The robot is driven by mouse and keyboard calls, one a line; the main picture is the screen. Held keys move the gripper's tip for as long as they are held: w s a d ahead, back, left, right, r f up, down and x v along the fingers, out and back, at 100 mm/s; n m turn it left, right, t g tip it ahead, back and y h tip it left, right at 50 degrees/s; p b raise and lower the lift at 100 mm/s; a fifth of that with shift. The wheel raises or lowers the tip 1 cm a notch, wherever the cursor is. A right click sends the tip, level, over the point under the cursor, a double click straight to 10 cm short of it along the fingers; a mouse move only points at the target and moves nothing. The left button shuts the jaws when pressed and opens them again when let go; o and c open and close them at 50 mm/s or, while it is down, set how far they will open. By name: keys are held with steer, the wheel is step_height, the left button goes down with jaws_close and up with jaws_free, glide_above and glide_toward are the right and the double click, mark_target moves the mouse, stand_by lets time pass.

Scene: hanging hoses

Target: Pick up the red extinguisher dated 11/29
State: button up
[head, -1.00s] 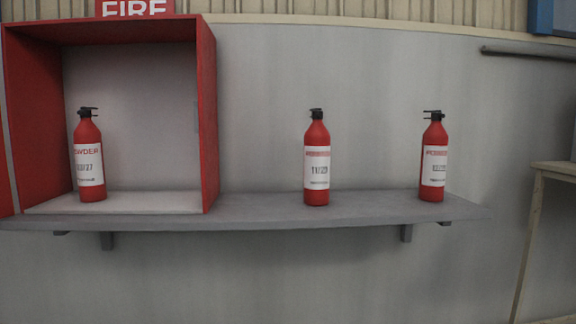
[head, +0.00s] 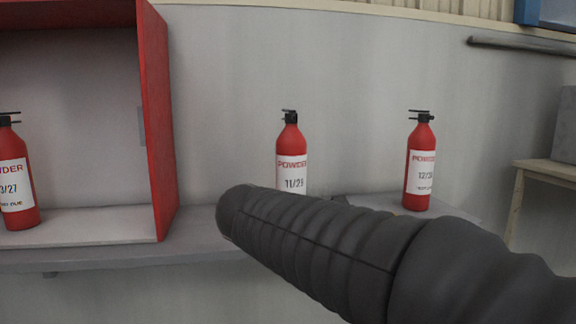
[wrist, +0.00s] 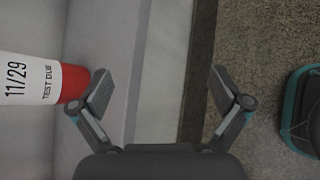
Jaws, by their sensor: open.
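The red extinguisher (head: 292,157) dated 11/29 stands upright on the shelf, right of the red cabinet in the head view. Its white label shows, and its lower part is hidden behind my dark ribbed arm. In the wrist view its label and red base (wrist: 72,83) lie at the left edge, turned sideways. My gripper (wrist: 160,88) is open and empty. The extinguisher's base is close beside the left finger, outside the gap between the fingers. The gripper's fingers do not show in the head view.
Another red extinguisher (head: 420,165) stands to the right on the shelf, and one dated with /27 (head: 15,180) is in the red cabinet (head: 155,120) at left. The grey shelf (head: 120,256) ends on the right near a wooden stand (head: 545,172).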

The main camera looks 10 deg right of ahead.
steer(key=w+a+r+n+t+h+p, duration=0.25)
steer(key=w+a+r+n, duration=0.25)
steer(key=w+r, duration=0.25)
steer(key=n+t+h, duration=0.3)
steer(key=n, duration=0.1)
glide_toward(291, 149)
steer(key=shift+g+y, duration=0.25)
steer(key=x, duration=0.4)
steer(key=w+a+x, duration=0.1)
steer(key=x, duration=0.3)
steer(key=p+x, duration=0.1)
steer(key=x, duration=0.4)
steer(key=shift+w+a+f, duration=0.2)
steer(key=shift+w+f, duration=0.1)
steer(key=shift+w, duration=0.1)
steer(key=c, duration=1.6)
steer(key=shift+r, duration=0.15)
steer(key=shift+c, duration=1.2)
steer(key=shift+r, duration=0.1)
